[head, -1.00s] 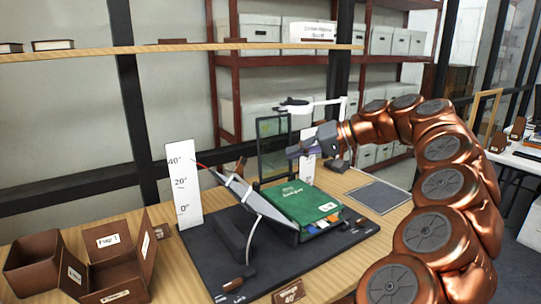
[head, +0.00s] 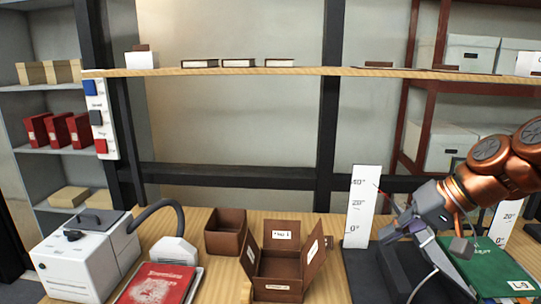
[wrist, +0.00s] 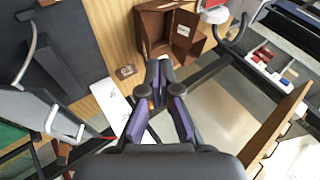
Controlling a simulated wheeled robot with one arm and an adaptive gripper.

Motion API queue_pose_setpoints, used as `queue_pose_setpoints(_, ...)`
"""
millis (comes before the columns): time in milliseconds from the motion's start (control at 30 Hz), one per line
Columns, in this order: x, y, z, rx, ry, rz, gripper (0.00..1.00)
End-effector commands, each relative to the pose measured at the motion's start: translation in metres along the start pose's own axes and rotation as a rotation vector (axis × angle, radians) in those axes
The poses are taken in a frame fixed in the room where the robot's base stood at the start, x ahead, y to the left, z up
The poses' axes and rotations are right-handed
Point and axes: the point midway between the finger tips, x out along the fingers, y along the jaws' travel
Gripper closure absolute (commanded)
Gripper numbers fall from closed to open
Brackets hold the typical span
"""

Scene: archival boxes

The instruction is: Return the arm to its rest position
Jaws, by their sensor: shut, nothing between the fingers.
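My gripper (head: 398,226) is at the right of the head view, in front of the white angle scale (head: 362,207) and above the dark stand. It is shut with nothing in it. In the wrist view my gripper (wrist: 160,72) has its purple-lined fingers together at the tips. My copper arm comes in from the right edge of the head view. The green book (head: 487,268) lies on the dark stand below my arm, partly cut off by the picture edge.
An open brown box (head: 280,268) and a smaller brown bin (head: 226,232) stand left of the stand. A red book (head: 158,284) and a white machine with a hose (head: 85,258) are further left. A wooden shelf (head: 250,71) spans above the table.

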Motion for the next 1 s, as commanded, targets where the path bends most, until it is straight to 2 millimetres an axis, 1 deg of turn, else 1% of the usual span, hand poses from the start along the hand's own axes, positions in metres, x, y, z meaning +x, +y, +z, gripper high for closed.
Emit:
queue_pose_setpoints(33, 0.008, -0.015, 0.017, -0.020, -0.045, 0.034, 1.00)
queue_pose_setpoints(100, 0.023, -0.025, 0.042, -0.037, -0.106, 0.081, 1.00)
queue_pose_setpoints(167, 0.033, -0.031, 0.064, -0.048, -0.153, 0.125, 1.00)
queue_pose_setpoints(200, 0.039, -0.033, 0.078, -0.056, -0.183, 0.157, 1.00)
queue_pose_setpoints(267, 0.047, -0.034, 0.101, -0.062, -0.227, 0.203, 1.00)
queue_pose_setpoints(333, 0.053, -0.033, 0.126, -0.071, -0.268, 0.261, 1.00)
queue_pose_setpoints(433, 0.059, -0.025, 0.163, -0.072, -0.328, 0.346, 1.00)
queue_pose_setpoints(500, 0.060, -0.017, 0.190, -0.070, -0.365, 0.406, 1.00)
queue_pose_setpoints(600, 0.058, -0.002, 0.224, -0.061, -0.412, 0.489, 1.00)
queue_pose_setpoints(700, 0.054, 0.013, 0.251, -0.047, -0.442, 0.556, 1.00)
queue_pose_setpoints(800, 0.050, 0.025, 0.269, -0.036, -0.462, 0.602, 1.00)
queue_pose_setpoints(900, 0.047, 0.032, 0.280, -0.027, -0.472, 0.629, 1.00)
queue_pose_setpoints(1000, 0.046, 0.034, 0.283, -0.024, -0.474, 0.638, 1.00)
